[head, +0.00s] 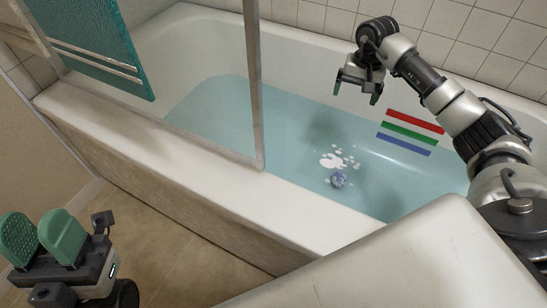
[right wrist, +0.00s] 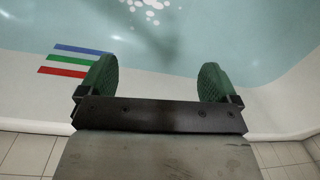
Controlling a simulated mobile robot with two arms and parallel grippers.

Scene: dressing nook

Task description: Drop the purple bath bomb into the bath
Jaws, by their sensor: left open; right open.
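The bath bomb (head: 338,179), a small bluish-purple ball, is in the water of the bath (head: 180,140). White foam patches (head: 333,161) float beside it. My right gripper (head: 356,92) is open and empty above the bath, over the far side and apart from the ball. In the right wrist view its two green fingers (right wrist: 157,82) are spread with nothing between them, and foam (right wrist: 150,8) shows at the top edge. The ball is not visible in that view. My left gripper (head: 42,238) is open and empty over the floor, outside the bath at the lower left.
A glass screen with a pale frame post (head: 254,90) stands on the bath's near rim. A teal towel (head: 95,40) hangs at the upper left. Red, green and blue stripes (head: 409,132) mark the inner far wall. Tiled wall (head: 480,40) lies behind. A white surface (head: 400,265) fills the lower right.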

